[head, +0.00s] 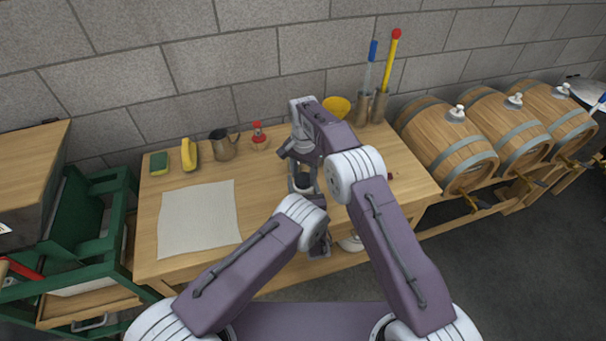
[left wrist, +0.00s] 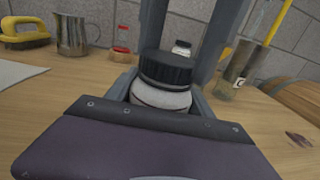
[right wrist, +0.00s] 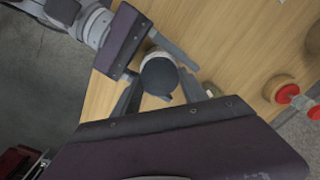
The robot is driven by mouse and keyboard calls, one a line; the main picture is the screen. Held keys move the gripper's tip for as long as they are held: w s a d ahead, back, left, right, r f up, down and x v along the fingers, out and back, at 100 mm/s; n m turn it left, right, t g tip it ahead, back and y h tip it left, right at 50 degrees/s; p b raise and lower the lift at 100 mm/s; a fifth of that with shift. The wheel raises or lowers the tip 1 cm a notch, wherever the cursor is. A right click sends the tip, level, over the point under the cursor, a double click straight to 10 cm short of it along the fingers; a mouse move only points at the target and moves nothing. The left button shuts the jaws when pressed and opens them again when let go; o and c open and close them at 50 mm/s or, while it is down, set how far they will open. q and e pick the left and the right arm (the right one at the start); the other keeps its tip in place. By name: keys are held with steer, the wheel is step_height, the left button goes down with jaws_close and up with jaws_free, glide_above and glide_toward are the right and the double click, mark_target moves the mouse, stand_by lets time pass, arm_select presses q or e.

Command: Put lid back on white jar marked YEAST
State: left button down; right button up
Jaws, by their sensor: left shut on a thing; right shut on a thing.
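The white jar (left wrist: 165,97) stands upright on the wooden table, with its dark ribbed lid (left wrist: 166,70) at its mouth. The lid also shows from above in the right wrist view (right wrist: 160,77), with the white jar (right wrist: 155,57) partly under it. My left gripper (right wrist: 155,62) is shut on the jar from the side. My right gripper (right wrist: 160,95) reaches down from above and is shut on the lid. In the head view the jar (head: 302,182) is mostly covered by my arms. I cannot read its marking or tell whether the lid sits flush.
A smaller dark-lidded jar (left wrist: 181,47) stands behind. A pale cloth (head: 198,218) lies left. Barrels (head: 447,145) stand right.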

steer(key=m, duration=0.8)
steer(key=shift+d+m, duration=0.1)
steer(key=shift+m, duration=0.3)
steer(key=o, duration=1.3)
steer(key=shift+r, duration=0.1)
steer(key=shift+r, duration=2.2)
steer(key=shift+s, duration=0.1)
steer(key=shift+c, duration=0.4)
